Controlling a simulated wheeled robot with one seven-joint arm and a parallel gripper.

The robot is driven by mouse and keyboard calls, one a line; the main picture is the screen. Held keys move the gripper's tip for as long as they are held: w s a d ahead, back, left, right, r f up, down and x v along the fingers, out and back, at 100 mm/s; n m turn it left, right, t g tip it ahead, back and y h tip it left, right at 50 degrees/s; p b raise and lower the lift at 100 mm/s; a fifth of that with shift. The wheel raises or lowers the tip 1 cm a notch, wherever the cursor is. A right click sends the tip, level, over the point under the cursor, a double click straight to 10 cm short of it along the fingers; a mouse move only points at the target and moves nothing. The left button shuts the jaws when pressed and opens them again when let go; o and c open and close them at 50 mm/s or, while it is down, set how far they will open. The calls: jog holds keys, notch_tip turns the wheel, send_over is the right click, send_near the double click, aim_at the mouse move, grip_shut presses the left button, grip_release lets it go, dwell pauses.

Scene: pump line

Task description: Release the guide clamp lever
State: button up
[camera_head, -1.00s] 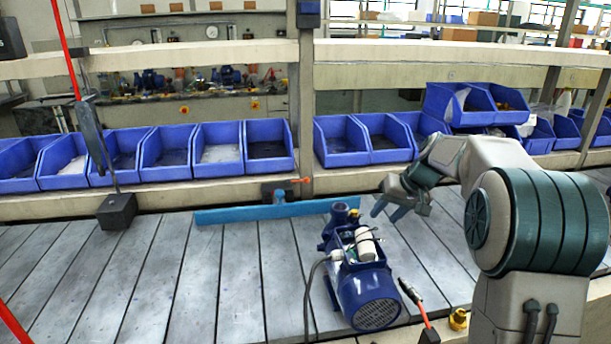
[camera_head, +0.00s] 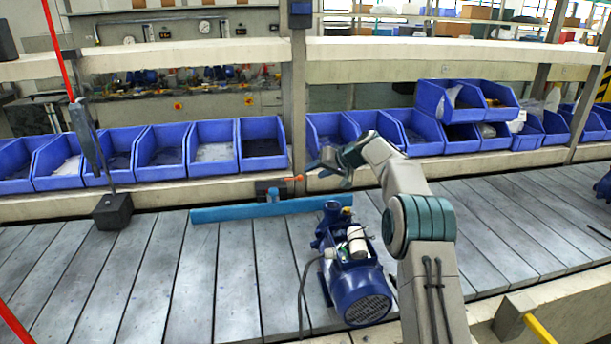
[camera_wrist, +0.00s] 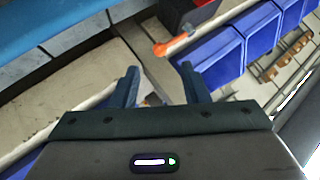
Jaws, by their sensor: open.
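The guide clamp lever (camera_head: 293,179) is a small orange handle on a dark clamp block (camera_head: 270,189) at the conveyor's back edge, in front of the bins. The lever also shows in the wrist view (camera_wrist: 168,47), beyond the fingertips and slightly left of the gap's right finger. My gripper (camera_head: 318,166) is open and empty, just right of the lever and apart from it. Its two blue fingers show in the wrist view (camera_wrist: 158,75). The blue guide bar (camera_head: 235,212) lies along the conveyor at the clamp.
A blue pump (camera_head: 355,280) with a cable stands on the slatted conveyor, in front of the guide bar. Blue bins (camera_head: 262,145) line the shelf behind. A red post (camera_head: 58,45) and a dark block (camera_head: 112,209) stand at left. The conveyor left of the pump is clear.

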aim_at(302, 177)
jog(key=shift+p+x, duration=0.55)
jog(key=shift+x, duration=2.6)
grip_shut()
